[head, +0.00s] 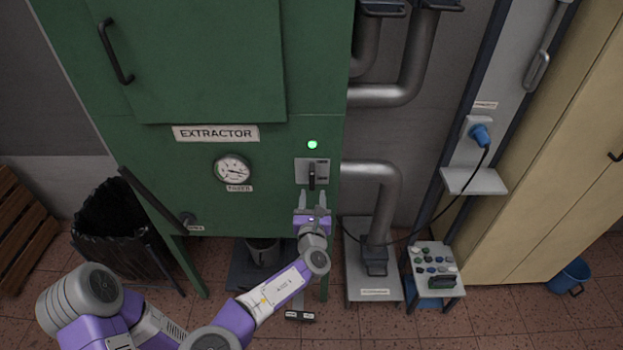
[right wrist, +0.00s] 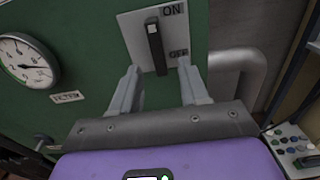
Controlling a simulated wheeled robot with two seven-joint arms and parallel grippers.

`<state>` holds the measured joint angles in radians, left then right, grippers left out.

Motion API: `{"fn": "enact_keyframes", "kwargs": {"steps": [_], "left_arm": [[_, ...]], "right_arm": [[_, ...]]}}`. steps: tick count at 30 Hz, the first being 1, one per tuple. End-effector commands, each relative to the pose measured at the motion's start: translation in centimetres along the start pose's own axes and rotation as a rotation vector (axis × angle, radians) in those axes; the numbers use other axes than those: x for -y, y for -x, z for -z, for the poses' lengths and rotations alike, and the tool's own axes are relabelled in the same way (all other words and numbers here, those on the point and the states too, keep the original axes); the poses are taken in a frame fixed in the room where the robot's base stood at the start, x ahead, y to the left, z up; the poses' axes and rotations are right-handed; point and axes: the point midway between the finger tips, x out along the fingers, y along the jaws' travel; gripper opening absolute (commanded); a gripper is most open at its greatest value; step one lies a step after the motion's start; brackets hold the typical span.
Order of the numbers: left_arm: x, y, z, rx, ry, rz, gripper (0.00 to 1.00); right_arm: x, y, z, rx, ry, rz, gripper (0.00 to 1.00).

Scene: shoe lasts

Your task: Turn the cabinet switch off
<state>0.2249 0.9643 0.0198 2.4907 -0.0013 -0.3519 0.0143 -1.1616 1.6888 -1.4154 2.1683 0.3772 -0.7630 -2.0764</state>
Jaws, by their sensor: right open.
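The green extractor cabinet (head: 265,155) carries a pale switch plate (head: 301,172) with a black lever (head: 312,177). In the right wrist view, the plate reads ON at the top and OFF lower down. The lever (right wrist: 155,45) stands upright there, its top end beside ON. A green lamp (head: 312,145) above the plate is lit. My right gripper (head: 312,198) is open and empty just below the lever. In the right wrist view, its two fingers (right wrist: 160,84) stand apart on either side below the lever, not gripping it. My left gripper is not in view.
A round gauge (head: 232,170) and a long dark handle (head: 155,198) are on the cabinet left of the switch. A grey pipe (head: 384,190) runs close on the right. A small stand with knobs (head: 436,285) is at lower right. The space before the plate is clear.

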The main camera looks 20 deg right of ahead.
Motion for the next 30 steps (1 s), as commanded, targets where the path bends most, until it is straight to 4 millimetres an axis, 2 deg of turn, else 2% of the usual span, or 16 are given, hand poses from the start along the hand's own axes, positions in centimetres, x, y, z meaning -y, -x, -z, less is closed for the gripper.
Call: {"fn": "enact_keyframes", "kwargs": {"steps": [3, 15, 21, 28, 30], "left_arm": [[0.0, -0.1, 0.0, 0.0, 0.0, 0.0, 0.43], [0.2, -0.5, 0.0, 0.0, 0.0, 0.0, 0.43], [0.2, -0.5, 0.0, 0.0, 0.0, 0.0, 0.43], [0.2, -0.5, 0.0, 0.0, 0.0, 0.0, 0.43], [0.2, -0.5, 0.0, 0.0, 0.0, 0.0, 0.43]], "right_arm": [[-0.4, -0.9, -0.5, 0.014, 0.015, -0.009, 0.45], [-0.2, -6.4, -0.4, 0.01, 0.012, -0.004, 0.45], [-0.3, -7.4, -0.5, 0.01, 0.012, -0.005, 0.45], [-0.3, -7.4, -0.5, 0.01, 0.012, -0.005, 0.45], [-0.3, -7.4, -0.5, 0.009, 0.012, -0.005, 0.35]]}}
